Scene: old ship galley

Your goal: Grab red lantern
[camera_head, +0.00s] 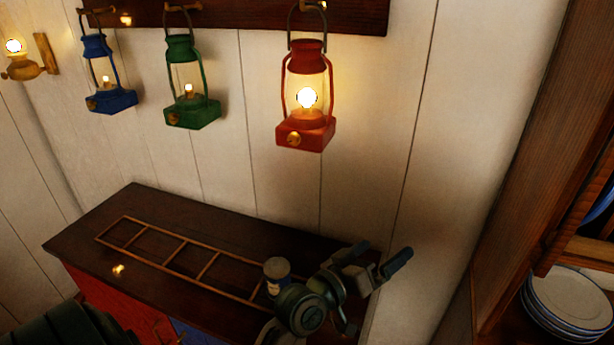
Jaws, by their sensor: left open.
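The red lantern (305,98) is lit and hangs by its handle from a hook on the dark wooden board, in the upper middle of the head view. My left gripper (382,262) is open and empty, over the right end of the dark cabinet. It is below and to the right of the red lantern, well apart from it. My right gripper is not in view.
A green lantern (189,85) and a blue lantern (106,75) hang to the left. A wooden frame (205,265) and a small jar (277,270) are on the cabinet top (140,205). A shelf with plates (565,300) stands at the right. The white wall below the lanterns is clear.

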